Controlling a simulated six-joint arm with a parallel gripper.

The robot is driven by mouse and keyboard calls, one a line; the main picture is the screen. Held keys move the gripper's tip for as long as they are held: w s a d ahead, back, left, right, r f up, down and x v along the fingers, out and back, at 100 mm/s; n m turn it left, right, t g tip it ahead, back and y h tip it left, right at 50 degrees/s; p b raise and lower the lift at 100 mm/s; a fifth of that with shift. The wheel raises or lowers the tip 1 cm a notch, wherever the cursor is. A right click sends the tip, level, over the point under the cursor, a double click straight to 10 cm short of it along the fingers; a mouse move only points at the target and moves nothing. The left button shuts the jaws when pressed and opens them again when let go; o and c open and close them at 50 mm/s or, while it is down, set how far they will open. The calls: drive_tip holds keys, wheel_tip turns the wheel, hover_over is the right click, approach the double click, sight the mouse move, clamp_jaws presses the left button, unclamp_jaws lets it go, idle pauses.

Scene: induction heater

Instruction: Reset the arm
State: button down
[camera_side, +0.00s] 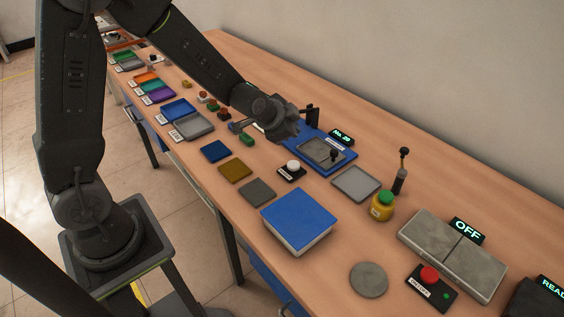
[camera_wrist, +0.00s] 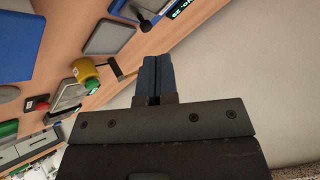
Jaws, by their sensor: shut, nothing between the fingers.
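My gripper (camera_wrist: 155,65) shows in the wrist view with its two blue-grey fingers together and nothing between them. In the side view, the end of my arm is over the far half of the table, beside a blue scale-like device (camera_side: 340,160) with a grey plate. The fingers are hard to make out there. The wrist view looks past the fingers to the pale wall, with the table (camera_wrist: 60,40) slanting along the left.
A yellow jar (camera_side: 382,207) with a green lid, a black-knobbed tool (camera_side: 400,172) and a blue-topped box (camera_side: 298,218) stand on the table. A grey two-plate heater (camera_side: 452,254) with an OFF display (camera_side: 467,231) and a red button (camera_side: 429,274) are at the near end.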

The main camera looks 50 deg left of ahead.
drive_tip(key=s+d+r+n+g, duration=0.1)
drive_tip(key=s+r+n, duration=0.1)
drive_tip(key=s+r, duration=0.3)
drive_tip(key=s+d+r+n+g, duration=0.1)
drive_tip(key=s+r, duration=0.3)
drive_tip(key=s, duration=0.7)
drive_tip(key=s+d+r+n+g, duration=0.1)
drive_tip(key=s+r+n, duration=0.2)
drive_tip(key=s, duration=0.6)
wheel_tip(320, 180, up, 3)
drive_tip(key=shift+d+f+n+h, duration=0.2)
drive_tip(key=shift+n+h, duration=0.1)
drive_tip(key=shift+h, duration=0.1)
drive_tip(key=shift+w, duration=0.15)
idle(1.2)
drive_tip(key=m+t+y, duration=0.1)
drive_tip(key=m+t, duration=0.3)
drive_tip(key=m, duration=0.4)
hover_over(294, 166)
wheel_tip(294, 166, down, 16)
drive_tip(key=shift+w, duration=0.15)
drive_tip(key=shift+f, duration=0.1)
drive_tip(key=shift+f, duration=4.35)
